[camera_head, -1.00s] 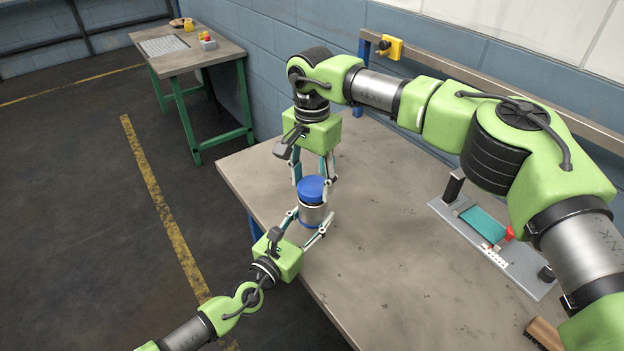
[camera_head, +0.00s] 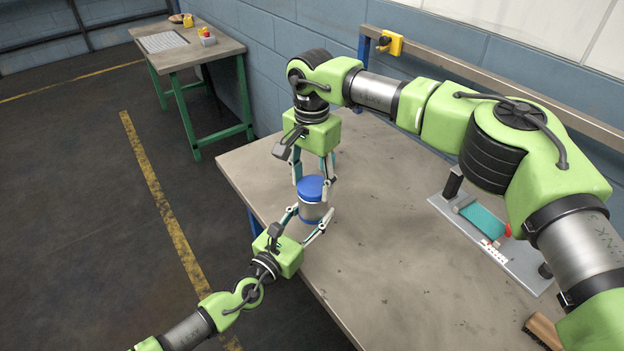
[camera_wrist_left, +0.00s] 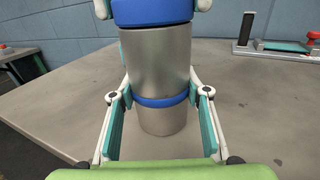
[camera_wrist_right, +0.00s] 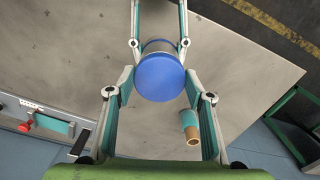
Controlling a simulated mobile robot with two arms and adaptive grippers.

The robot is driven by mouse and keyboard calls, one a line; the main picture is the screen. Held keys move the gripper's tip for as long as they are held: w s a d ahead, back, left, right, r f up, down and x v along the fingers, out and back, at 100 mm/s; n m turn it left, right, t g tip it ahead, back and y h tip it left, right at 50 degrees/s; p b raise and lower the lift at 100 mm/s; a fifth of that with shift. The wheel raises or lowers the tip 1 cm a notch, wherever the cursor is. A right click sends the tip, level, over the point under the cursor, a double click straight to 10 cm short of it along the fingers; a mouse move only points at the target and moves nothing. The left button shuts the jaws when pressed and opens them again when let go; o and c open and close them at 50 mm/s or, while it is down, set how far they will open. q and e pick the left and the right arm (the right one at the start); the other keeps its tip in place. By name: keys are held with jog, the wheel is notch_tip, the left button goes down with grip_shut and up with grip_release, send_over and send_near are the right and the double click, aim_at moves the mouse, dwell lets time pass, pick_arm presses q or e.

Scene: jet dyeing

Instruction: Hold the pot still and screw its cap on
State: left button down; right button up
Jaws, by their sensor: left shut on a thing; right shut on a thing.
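The pot (camera_head: 313,212) is a silver cylinder with a blue band low on its body, which shows in the left wrist view (camera_wrist_left: 155,60). It stands upright near the table's edge. My left gripper (camera_head: 311,217) is shut around the pot's sides from the near side. The blue cap (camera_head: 311,189) sits level on top of the pot; it also shows in the right wrist view (camera_wrist_right: 159,78). My right gripper (camera_head: 313,184) points down from above and is shut on the cap's sides. The thread under the cap is hidden.
The worktable (camera_head: 390,260) has clear room right of the pot. A grey fixture with a teal plate (camera_head: 482,222) lies at the right. A teal-and-tan roll (camera_wrist_right: 190,127) shows beside the right gripper in the right wrist view. A second table (camera_head: 215,48) stands far left.

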jog(key=m, duration=0.4)
jog(key=shift+m, duration=0.4)
jog(key=m, duration=0.3)
jog(key=shift+w, duration=0.15)
jog(key=m, duration=0.5)
jog(key=shift+w+a+m, duration=0.1)
jog(key=shift+m, duration=0.3)
jog(key=m, duration=0.3)
jog(key=shift+w+m, duration=0.1)
jog(key=shift+m, duration=0.2)
jog(key=m, duration=0.3)
jog(key=shift+m, duration=0.4)
pick_arm(q)
jog(key=shift+f, duration=0.1)
pick_arm(e)
jog(key=m, duration=0.5)
jog(key=shift+w+d, duration=0.1)
jog(key=shift+d, duration=0.1)
jog(key=m, duration=0.5)
jog(key=shift+d+m, duration=0.1)
jog(key=shift+m, duration=0.2)
jog(key=m, duration=0.3)
jog(key=shift+m, duration=0.3)
jog(key=o, duration=1)
